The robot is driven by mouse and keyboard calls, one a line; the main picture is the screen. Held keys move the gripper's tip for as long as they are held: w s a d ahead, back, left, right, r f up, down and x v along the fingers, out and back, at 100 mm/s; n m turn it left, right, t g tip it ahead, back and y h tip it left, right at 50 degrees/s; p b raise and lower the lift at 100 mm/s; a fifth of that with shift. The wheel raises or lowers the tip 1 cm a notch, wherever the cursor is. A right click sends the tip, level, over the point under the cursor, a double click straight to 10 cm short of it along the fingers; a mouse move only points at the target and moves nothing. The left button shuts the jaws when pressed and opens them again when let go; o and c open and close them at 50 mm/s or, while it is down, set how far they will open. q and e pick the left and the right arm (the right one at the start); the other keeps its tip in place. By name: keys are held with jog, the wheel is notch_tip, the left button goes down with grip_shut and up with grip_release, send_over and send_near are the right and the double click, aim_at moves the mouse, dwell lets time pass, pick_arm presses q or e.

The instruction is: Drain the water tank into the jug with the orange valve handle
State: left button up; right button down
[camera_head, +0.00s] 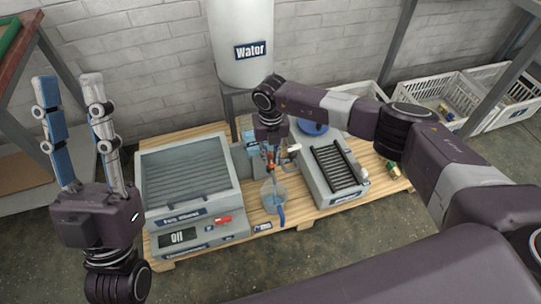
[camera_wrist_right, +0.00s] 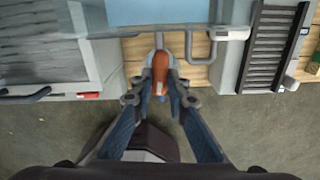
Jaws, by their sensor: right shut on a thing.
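The white water tank (camera_head: 241,30), labelled "Water", stands behind the wooden platform. The clear jug (camera_head: 271,197) with a blue handle stands between the two grey machines; its lower part looks bluish. The orange valve handle (camera_wrist_right: 161,70) is between the fingers of my right gripper (camera_wrist_right: 161,84), which is shut on it. In the head view, my right gripper (camera_head: 270,158) points down just above the jug and partly hides the valve. Whether water is flowing cannot be told. My left gripper (camera_head: 68,88) is raised at the far left, fingers up, open and empty.
A grey machine (camera_head: 187,172) with an "Off" display stands left of the jug. A grey unit with a dark roller rack (camera_head: 338,167) stands right of it. White crates (camera_head: 442,98) sit at the back right. A shelf rack (camera_head: 20,90) is at the left.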

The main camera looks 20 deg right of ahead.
aim_at(271, 159)
dwell(0.4)
jog(key=c, duration=1.9)
grip_release()
notch_tip(271, 159, up, 12)
jog(key=shift+f, duration=0.1)
